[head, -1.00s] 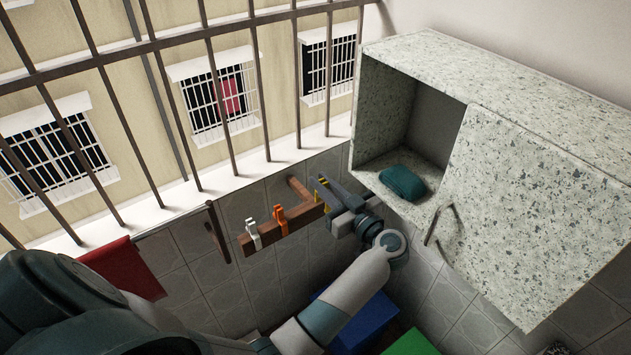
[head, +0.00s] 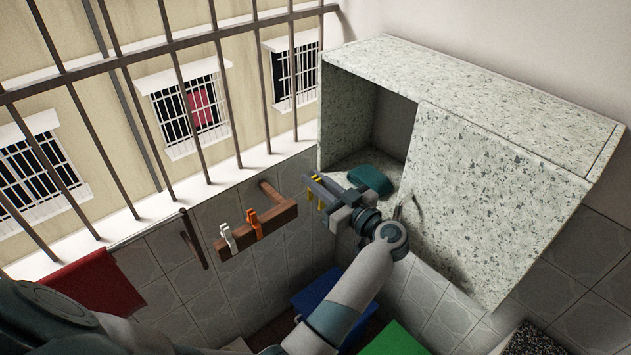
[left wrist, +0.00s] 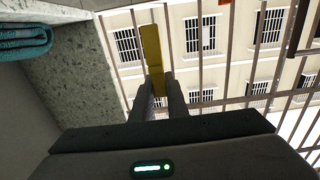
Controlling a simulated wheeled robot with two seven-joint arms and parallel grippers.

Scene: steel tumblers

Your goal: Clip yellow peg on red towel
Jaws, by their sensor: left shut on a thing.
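The yellow peg (head: 317,196) is held between the fingers of my left gripper (head: 319,190), which is shut on it. In the left wrist view the peg (left wrist: 152,55) sticks out past the fingertips (left wrist: 157,80). The gripper is in the air, to the right of the wooden peg rack and apart from it. The red towel (head: 98,284) hangs at the lower left, well away from the gripper. Its lower part is hidden by my own arm. My right gripper is not in view.
The wooden rack (head: 281,219) carries a white peg (head: 228,238) and an orange peg (head: 254,223). A speckled cabinet (head: 490,190) with a folded teal cloth (head: 370,180) stands at the right. Window bars run behind. Blue (head: 317,297) and green (head: 393,340) objects lie below.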

